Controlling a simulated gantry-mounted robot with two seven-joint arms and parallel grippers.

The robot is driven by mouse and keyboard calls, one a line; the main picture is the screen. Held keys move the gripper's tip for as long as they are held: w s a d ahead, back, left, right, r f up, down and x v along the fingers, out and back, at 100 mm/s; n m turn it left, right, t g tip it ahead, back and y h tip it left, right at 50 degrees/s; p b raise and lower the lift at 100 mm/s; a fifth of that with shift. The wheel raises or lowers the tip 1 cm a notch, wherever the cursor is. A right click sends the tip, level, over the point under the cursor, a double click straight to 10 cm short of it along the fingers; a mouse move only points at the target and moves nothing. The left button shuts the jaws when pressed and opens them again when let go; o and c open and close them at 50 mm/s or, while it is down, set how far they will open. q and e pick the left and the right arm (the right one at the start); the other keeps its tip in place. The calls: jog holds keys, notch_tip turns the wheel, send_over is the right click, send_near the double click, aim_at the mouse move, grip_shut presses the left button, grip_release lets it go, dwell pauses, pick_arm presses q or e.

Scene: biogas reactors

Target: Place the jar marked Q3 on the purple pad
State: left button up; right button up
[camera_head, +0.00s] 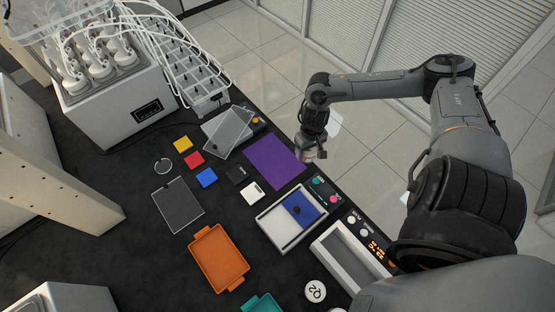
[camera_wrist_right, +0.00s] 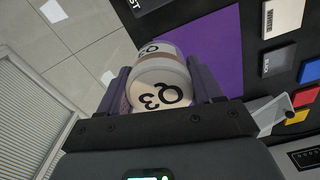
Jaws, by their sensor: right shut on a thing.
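The jar marked Q3 (camera_wrist_right: 160,84) is between the fingers of my right gripper (camera_wrist_right: 160,92) in the right wrist view, with its white marked lid facing the camera. In the head view my right gripper (camera_head: 310,148) hangs just right of the purple pad (camera_head: 273,162) and appears raised; the jar is mostly hidden there. The purple pad (camera_wrist_right: 217,50) lies flat and bare, and in the wrist view it shows behind and to the right of the jar. My left gripper is out of view.
Around the pad are a clear panel (camera_head: 229,132), a black tile (camera_head: 236,174), a white tile (camera_head: 253,194) and a blue-and-white tray (camera_head: 286,217). Another white-lidded jar (camera_head: 315,291) stands at the front. An orange tray (camera_head: 217,259) lies to the left.

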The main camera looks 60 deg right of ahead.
jog(key=w+a+f, duration=0.1)
jog(key=w+f, duration=0.1)
jog(key=w, duration=0.1)
jog(key=w+a+f+b, duration=0.1)
jog(key=w+f, duration=0.1)
jog(key=w, duration=0.1)
jog(key=w+a+f, duration=0.1)
jog(key=w+f, duration=0.1)
jog(key=w, duration=0.2)
jog(key=shift+f+b, duration=0.6)
jog(key=shift+f, duration=1.5)
jog(key=o, duration=1.1)
jog(key=shift+f, duration=0.1)
jog(key=shift+o, duration=0.2)
